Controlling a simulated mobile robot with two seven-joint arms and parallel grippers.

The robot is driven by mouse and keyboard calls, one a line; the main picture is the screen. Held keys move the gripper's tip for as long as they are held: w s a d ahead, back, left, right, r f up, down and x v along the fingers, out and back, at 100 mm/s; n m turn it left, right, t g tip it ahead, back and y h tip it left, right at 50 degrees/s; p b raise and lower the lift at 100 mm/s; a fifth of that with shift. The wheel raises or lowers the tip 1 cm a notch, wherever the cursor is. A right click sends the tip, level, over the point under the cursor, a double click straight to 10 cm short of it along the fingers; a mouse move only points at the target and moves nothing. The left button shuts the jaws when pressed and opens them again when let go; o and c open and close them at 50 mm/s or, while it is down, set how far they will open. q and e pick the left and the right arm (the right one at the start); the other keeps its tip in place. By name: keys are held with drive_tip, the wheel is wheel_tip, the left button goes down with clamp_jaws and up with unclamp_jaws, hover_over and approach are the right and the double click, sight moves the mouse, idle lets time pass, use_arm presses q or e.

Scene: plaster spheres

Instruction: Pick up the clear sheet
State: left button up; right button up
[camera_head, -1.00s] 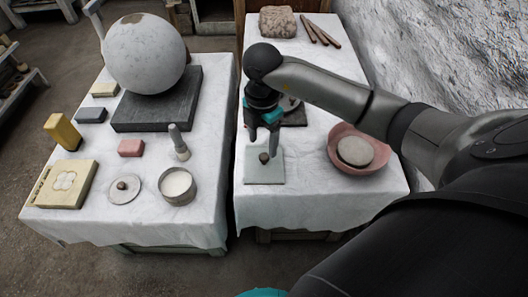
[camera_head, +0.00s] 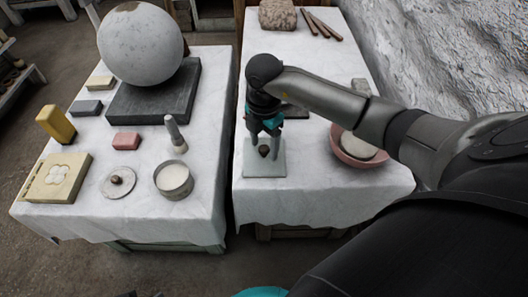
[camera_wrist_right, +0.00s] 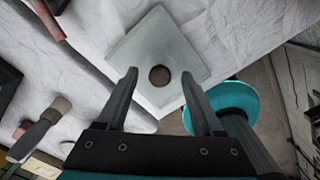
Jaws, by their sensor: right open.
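The clear sheet (camera_head: 258,171) is a pale, greenish see-through square lying flat near the front left of the right-hand table. A small dark round knob (camera_head: 264,152) sits at its middle. My right gripper (camera_head: 264,146) is pointed down over the knob, open, with a finger on either side. In the right wrist view the sheet (camera_wrist_right: 150,40) lies beyond the fingertips, and the knob (camera_wrist_right: 160,75) shows between them. I cannot tell whether the fingers touch the knob. My left gripper is not in view.
A pink bowl (camera_head: 338,151) with a pale round piece stands to the right, partly behind my arm. A dark slab (camera_head: 296,112) lies behind the gripper. The left table holds a big plaster sphere (camera_head: 140,43) and a grey pot (camera_head: 174,181). The cloth in front of the sheet is clear.

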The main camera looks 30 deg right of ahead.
clamp_jaws()
idle(0.6)
